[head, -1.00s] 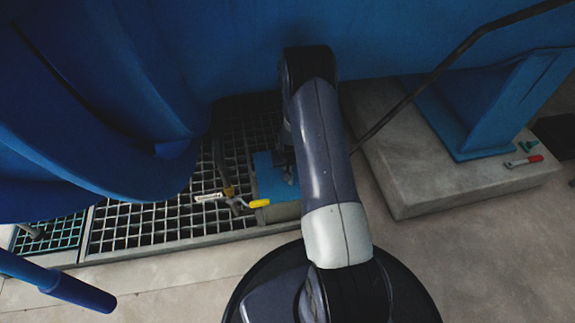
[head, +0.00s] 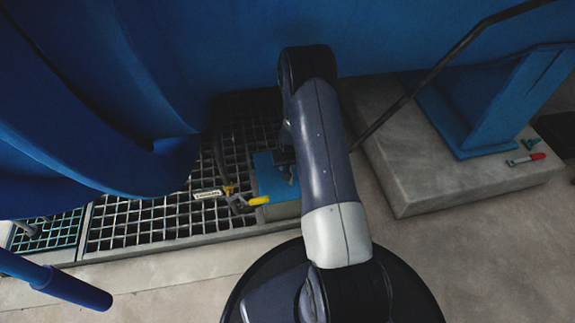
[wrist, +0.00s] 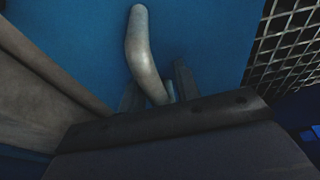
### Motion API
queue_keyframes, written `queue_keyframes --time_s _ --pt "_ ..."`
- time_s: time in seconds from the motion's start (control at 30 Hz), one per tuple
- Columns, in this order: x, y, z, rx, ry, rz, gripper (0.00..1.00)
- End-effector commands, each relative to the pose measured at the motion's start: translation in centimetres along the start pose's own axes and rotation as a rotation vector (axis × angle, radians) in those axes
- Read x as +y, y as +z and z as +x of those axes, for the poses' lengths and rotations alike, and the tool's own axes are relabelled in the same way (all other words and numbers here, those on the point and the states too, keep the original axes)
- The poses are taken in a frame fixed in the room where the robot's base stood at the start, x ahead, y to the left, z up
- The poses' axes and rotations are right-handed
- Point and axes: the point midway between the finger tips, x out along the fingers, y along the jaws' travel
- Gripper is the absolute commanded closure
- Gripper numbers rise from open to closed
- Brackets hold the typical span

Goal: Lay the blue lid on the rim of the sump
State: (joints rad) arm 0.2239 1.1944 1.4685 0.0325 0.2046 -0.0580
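The blue lid (head: 264,180) is a flat blue plate over the grey box-like sump (head: 284,211), set in the floor grating. My arm hides its right side in the head view. In the wrist view the lid (wrist: 85,70) fills the middle, and its bent grey handle (wrist: 143,45) rises from it. My gripper (wrist: 157,84) has one finger on each side of the handle and appears shut on it. The gripper is partly hidden in the head view (head: 287,168). The lid lies at or very near the sump rim; I cannot tell whether it touches all round.
A yellow-handled valve (head: 255,201) on a pipe is just left of the lid. The big blue vessel (head: 400,35) overhangs the grating (head: 150,215).

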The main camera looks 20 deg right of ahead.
Motion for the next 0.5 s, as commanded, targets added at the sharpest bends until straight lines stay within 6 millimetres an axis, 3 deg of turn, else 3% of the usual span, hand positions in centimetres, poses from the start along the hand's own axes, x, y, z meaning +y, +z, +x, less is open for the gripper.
queue_keyframes --time_s 0.33,0.5 --pt "0.0 0.2 0.0 -0.005 0.0 0.0 0.61" --pt "0.0 0.0 -2.1 -0.002 0.0 0.0 0.61"
